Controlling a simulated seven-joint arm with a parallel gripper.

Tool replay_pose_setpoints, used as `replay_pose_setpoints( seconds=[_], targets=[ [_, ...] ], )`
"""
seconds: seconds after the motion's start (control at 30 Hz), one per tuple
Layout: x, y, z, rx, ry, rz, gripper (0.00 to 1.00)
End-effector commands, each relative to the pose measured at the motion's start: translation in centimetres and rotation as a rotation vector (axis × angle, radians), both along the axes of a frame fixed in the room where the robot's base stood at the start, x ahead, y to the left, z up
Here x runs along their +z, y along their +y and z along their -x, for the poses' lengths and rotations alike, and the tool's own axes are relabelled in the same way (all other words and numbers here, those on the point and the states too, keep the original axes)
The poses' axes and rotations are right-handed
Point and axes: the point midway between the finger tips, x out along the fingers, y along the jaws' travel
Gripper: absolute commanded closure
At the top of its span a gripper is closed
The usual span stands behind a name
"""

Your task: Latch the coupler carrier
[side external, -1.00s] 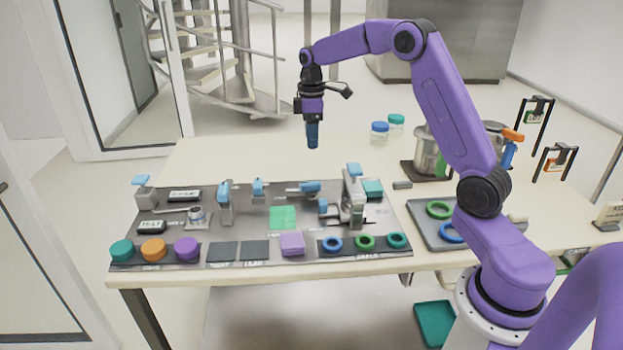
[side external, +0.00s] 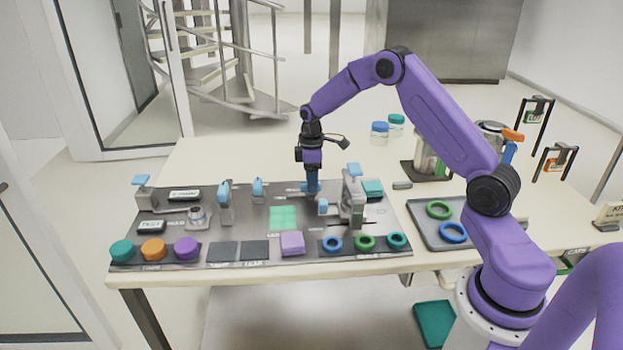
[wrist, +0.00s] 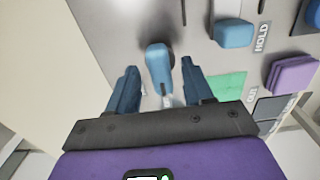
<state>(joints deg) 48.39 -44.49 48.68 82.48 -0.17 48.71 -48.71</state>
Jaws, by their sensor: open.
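My gripper (side external: 311,188) points straight down over the grey station board (side external: 237,258), low at its back middle. In the wrist view its two blue fingers (wrist: 158,68) are open, one on each side of a blue lever handle (wrist: 157,60) with a pale metal stem. The handle lies between the fingers; I cannot tell whether they touch it. In the side view the fingers hide most of this handle. I cannot tell which part is the coupler carrier.
A tall grey clamp with a blue top (side external: 353,170) stands close right of my gripper. Blue-handled posts (side external: 224,192) stand to its left. A green square (side external: 283,217) and a purple block (side external: 292,243) lie in front. A tray with rings (side external: 418,236) is at right.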

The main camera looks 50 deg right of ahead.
Motion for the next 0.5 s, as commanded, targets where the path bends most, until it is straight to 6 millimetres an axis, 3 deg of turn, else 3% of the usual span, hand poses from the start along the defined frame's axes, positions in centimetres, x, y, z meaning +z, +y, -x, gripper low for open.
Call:
replay_pose_setpoints(
  seconds=[0.2,0.33,0.37,0.5],
  targets=[
    [0.01,0.0,-0.01,0.0,0.0,0.0,0.52],
    [0.02,0.01,-0.01,0.0,0.0,0.0,0.94],
    [0.02,0.0,-0.01,0.0,0.0,0.0,1.0],
    [0.03,0.0,-0.01,0.0,0.0,0.0,1.0]
  ],
)
